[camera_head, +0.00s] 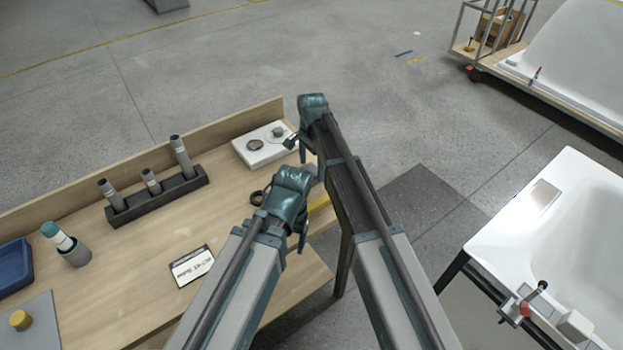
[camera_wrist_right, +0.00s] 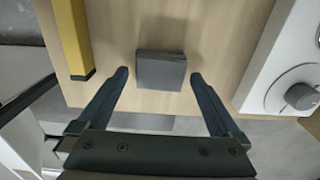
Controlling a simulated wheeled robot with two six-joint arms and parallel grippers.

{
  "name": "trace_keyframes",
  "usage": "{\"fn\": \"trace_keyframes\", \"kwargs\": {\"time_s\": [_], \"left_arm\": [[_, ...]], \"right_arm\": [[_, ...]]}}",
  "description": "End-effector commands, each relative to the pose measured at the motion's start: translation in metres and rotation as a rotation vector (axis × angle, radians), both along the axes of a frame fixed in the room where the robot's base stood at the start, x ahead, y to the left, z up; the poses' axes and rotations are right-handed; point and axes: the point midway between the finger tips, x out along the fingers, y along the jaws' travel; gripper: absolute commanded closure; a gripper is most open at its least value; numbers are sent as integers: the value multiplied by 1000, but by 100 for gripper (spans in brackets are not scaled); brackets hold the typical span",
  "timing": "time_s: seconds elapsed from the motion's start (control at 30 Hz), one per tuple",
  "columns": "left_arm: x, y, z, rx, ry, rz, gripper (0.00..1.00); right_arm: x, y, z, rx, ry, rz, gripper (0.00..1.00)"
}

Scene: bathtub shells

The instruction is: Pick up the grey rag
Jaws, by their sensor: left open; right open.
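The grey rag (camera_wrist_right: 161,70) looks like a small folded dark grey block. It lies on the wooden bench near its edge in the right wrist view. My right gripper (camera_wrist_right: 159,77) is open, its two fingertips apart on either side of the rag, with gaps showing on both sides. In the head view my right gripper (camera_head: 297,146) is above the bench's right end, where the arms mostly hide the rag. My left gripper (camera_head: 281,230) is open and lower in the picture, over the bench; its fingertips are partly hidden and no object shows in it.
A yellow bar (camera_wrist_right: 74,38) lies left of the rag, and a white box with a knob (camera_wrist_right: 272,82) is at the right. A rack of grey cylinders (camera_head: 157,196), a label card (camera_head: 192,266) and a blue tray (camera_head: 14,266) share the bench. A white bathtub (camera_head: 497,236) stands right.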

Motion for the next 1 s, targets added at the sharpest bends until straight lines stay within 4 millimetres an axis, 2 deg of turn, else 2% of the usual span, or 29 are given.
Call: {"fn": "trace_keyframes", "kwargs": {"time_s": [0.03, 0.13, 0.43, 0.47, 0.87, 0.9, 1.0], "left_arm": [[0, 0, -14, 0, 0, 0, 26], [0, 0, -23, 0, 0, 0, 26], [0, 0, -23, 0, 0, 0, 26], [0, 0, -23, 0, 0, 0, 26], [0, 0, -24, 0, 0, 0, 26], [0, 0, -24, 0, 0, 0, 26], [0, 0, -24, 0, 0, 0, 26]], "right_arm": [[0, -1, -14, 0, 0, 0, 0], [0, 0, -23, 0, 0, 0, 0], [0, 0, -24, 0, 0, 1, 0], [0, 0, -24, 0, 0, 1, 4], [0, 0, -24, 0, 0, 1, 76], [0, 0, -24, 0, 0, 1, 79], [0, 0, -24, 0, 0, 1, 79]]}}
